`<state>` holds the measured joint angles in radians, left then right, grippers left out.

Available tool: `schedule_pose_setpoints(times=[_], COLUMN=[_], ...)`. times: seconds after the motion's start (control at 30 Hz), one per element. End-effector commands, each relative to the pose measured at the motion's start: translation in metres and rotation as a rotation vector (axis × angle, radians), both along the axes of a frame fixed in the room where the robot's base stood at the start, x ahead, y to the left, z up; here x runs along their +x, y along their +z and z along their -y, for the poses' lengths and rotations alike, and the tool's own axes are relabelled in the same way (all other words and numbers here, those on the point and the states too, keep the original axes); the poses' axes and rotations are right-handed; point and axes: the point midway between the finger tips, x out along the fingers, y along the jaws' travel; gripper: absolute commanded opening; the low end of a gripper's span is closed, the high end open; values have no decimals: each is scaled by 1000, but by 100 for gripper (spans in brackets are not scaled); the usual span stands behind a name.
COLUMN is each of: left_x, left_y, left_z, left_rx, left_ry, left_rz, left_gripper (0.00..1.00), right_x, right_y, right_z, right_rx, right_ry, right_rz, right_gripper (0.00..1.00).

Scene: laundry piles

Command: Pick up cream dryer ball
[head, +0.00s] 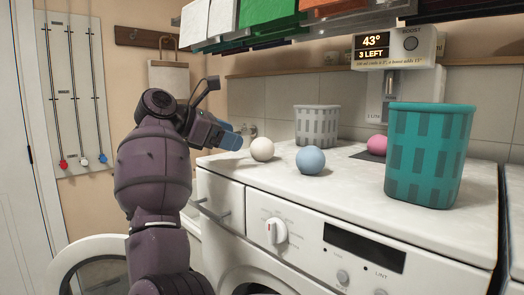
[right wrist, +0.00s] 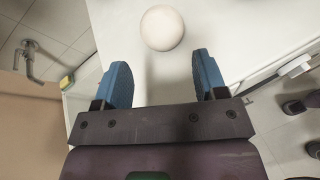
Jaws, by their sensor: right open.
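The cream dryer ball (head: 262,149) rests on the white machine top near its left edge. It also shows in the right wrist view (right wrist: 162,27), at the top and just beyond the fingertips, roughly centred between them. My right gripper (head: 229,136) is left of the ball in the head view, with its blue fingers pointing toward it. In the right wrist view my right gripper (right wrist: 162,68) is open and empty, with a clear gap to the ball. My left gripper is not in view.
A blue ball (head: 310,160) lies close right of the cream ball. A grey basket (head: 317,125) stands behind, a pink ball (head: 377,145) further right, and a large teal basket (head: 428,155) at the right. A shelf with folded cloths (head: 268,22) hangs above.

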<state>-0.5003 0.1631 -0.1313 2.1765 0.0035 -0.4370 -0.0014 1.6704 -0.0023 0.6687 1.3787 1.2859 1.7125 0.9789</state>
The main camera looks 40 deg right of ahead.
Motion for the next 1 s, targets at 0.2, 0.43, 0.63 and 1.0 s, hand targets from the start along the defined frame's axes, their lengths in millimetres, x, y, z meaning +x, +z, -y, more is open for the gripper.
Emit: schedule_pose_setpoints(times=[0.2, 0.43, 0.63, 1.0], left_x=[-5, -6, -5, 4], left_y=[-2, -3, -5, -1], left_z=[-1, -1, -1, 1], left_rx=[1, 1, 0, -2], left_ry=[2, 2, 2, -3], left_rz=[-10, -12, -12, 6], left_gripper=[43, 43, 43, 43], right_x=[-5, -8, -13, -16], right_y=[-12, -18, -29, -33], right_z=[27, 40, 64, 77], right_rx=[-1, -2, -3, -2], right_ry=[-2, -1, -2, 1], right_rz=[-3, -3, -4, -2], right_gripper=[65, 65, 65, 65])
